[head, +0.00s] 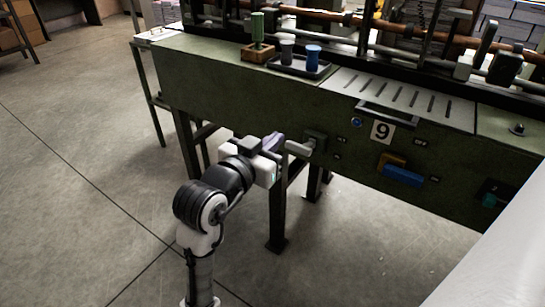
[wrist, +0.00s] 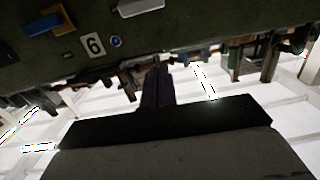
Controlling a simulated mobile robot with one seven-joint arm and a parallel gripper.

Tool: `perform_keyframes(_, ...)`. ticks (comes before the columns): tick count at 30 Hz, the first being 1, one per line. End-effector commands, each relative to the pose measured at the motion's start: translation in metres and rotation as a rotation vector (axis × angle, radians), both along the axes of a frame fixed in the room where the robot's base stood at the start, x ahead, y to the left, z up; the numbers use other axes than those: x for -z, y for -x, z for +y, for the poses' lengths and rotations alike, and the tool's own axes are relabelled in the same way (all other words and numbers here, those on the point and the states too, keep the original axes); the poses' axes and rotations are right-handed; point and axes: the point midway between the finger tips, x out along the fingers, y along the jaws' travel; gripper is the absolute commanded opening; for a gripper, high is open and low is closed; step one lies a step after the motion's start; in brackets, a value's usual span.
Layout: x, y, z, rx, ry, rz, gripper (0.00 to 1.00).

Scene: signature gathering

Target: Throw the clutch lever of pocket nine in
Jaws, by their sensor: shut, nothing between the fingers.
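The number 9 plate (head: 382,131) is on the green front panel of the machine; it shows upside down in the wrist view (wrist: 93,44). A pale grey lever handle (head: 298,149) sticks out from a dark mount (head: 315,138) left of the plate; part of it shows at the top of the wrist view (wrist: 140,8). A blue handle (head: 403,175) on an orange block sits below the plate. I cannot read which handle is labelled clutch. My gripper (head: 277,142) is shut and empty, close to the grey handle's left end; its fingers (wrist: 159,72) appear apart from the handle in the wrist view.
A dark tray (head: 298,69) with a grey and a blue cup-like piece sits on the machine top, beside a wooden block with a green handle (head: 257,30). A teal knob (head: 490,200) is at the right. Table legs stand below the panel. The floor at left is clear.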

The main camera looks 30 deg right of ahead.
Motion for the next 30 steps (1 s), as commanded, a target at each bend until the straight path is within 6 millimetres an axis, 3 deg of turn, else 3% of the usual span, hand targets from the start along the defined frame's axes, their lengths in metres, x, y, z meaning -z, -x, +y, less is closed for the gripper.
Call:
perform_keyframes(3,0.009,0.008,-0.007,0.031,-0.019,0.013,0.00)
perform_keyframes(17,0.008,0.004,-0.015,0.031,-0.020,0.013,0.00)
perform_keyframes(30,0.015,-0.028,-0.096,0.033,-0.022,0.012,0.00)
